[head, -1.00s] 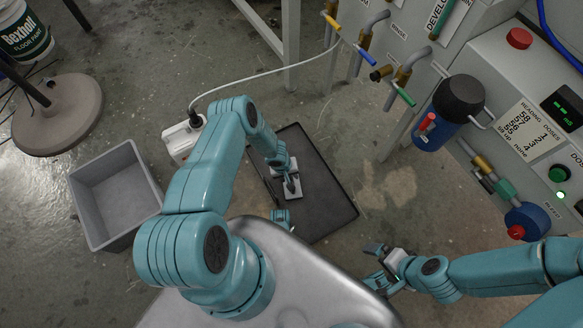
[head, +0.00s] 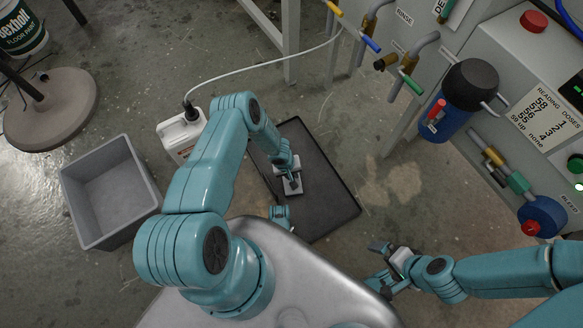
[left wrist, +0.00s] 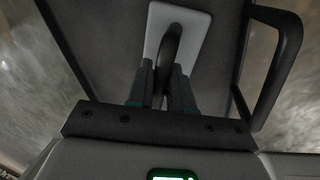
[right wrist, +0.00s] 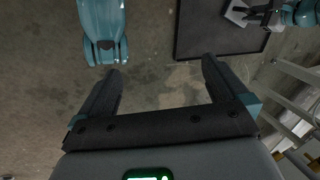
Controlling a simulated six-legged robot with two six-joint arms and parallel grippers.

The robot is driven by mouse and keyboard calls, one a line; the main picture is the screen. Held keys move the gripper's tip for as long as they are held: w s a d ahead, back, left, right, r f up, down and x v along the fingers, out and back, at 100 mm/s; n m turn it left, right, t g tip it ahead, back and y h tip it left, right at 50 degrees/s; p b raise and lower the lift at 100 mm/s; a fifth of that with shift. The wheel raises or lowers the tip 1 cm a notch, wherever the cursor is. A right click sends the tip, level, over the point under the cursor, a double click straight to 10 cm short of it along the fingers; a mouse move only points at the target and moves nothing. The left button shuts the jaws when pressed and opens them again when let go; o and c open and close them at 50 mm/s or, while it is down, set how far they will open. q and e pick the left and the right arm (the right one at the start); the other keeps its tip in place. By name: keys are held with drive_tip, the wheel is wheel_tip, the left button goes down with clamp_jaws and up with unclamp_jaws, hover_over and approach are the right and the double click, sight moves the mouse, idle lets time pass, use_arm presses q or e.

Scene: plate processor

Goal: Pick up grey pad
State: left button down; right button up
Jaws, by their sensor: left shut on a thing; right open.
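The grey pad (head: 279,189) is a light, flat block with a dark handle (left wrist: 170,42) on top. It lies on or just above a black tray (head: 330,205) on the floor; I cannot tell whether it touches. My left gripper (head: 291,181) is over it, and in the left wrist view its fingers (left wrist: 162,82) are shut on the dark handle. Part of the pad is hidden behind the fingers. My right gripper (head: 374,264) is open and empty, to the right of the tray. The right wrist view shows its spread fingers (right wrist: 162,80) and the tray (right wrist: 200,42) beyond.
A grey bin (head: 110,190) and a white jug (head: 182,134) stand left of the tray. A hose runs from the jug to the processor (head: 510,120) with pipes and valves at the right. A round stand base (head: 55,112) is at the far left. Open floor lies right of the tray.

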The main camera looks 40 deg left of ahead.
use_arm(q)
drive_tip(key=shift+r, duration=0.1)
drive_tip(key=shift+r+p, duration=0.9)
drive_tip(key=shift+p, duration=0.05)
wheel_tip(320, 180, up, 18)
drive_tip(key=p, duration=1.7)
drive_tip(key=shift+p, duration=0.35)
